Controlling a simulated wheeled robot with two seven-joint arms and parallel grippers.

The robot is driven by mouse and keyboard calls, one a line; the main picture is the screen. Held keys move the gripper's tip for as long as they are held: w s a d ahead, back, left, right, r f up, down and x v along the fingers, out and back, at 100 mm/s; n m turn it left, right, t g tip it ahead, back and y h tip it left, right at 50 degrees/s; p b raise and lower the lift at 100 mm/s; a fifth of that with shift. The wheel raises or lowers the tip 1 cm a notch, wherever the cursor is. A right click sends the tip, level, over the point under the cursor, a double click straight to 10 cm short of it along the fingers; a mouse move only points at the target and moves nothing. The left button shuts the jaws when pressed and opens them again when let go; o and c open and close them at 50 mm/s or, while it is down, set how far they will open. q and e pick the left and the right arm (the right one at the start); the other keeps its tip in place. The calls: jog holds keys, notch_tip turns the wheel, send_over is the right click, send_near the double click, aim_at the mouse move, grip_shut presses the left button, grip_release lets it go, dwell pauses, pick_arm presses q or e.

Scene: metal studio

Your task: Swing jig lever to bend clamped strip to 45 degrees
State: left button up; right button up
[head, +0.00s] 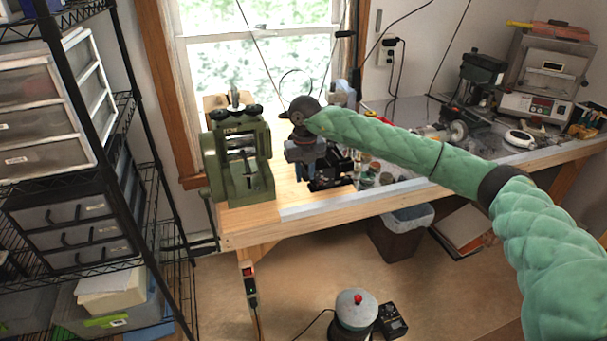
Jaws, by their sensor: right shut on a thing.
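My right gripper (301,175) reaches over the bench from the right on its green-sleeved arm and points down. It is shut at a small dark jig (334,174) near the bench's front edge, apparently on the jig's lever, which the gripper and wrist mostly hide. The clamped strip and its bend angle cannot be made out at this size. My left gripper is not in view.
A green rolling mill (238,160) stands close to the left of my right gripper. Small jars (367,178) and tools lie to the right of the jig. A drill press (474,85) and a kiln (545,75) stand farther right. The wooden bench (245,225) has a bare front-left corner.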

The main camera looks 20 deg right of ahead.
pick_arm(q)
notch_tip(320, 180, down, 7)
jog(key=b, duration=0.6)
jog(key=shift+b, duration=0.4)
dwell(6.7)
